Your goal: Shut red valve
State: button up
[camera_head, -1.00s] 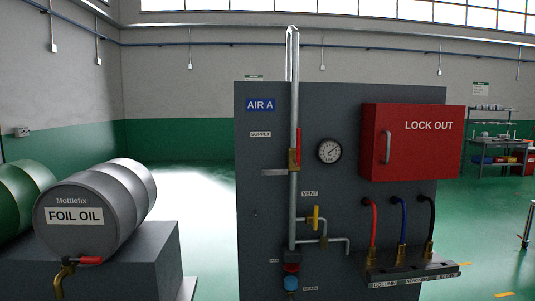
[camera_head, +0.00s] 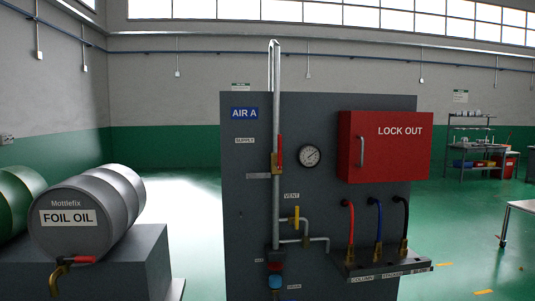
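A brass valve with a red lever (camera_head: 280,150) sits on the vertical grey pipe (camera_head: 276,90) of the AIR A panel (camera_head: 235,180), beside the SUPPLY label. Its lever stands upright, in line with the pipe. A brass tap with a red handle (camera_head: 84,259) is on the front of the grey FOIL OIL drum (camera_head: 65,238); that handle lies about level. A small red part (camera_head: 276,268) shows low on the same pipe, too small to make out. My gripper is not in view.
The panel also carries a gauge (camera_head: 310,156), a yellow-levered vent valve (camera_head: 297,216), a red LOCK OUT box (camera_head: 400,160) and a protruding shelf with hoses (camera_head: 375,262). The drum lies on a grey block (camera_head: 130,265). Green floor (camera_head: 480,230) is open at the right.

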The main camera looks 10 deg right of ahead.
aim_at(279, 165)
jog(key=u, duration=0.05)
jog(key=i, duration=1.2)
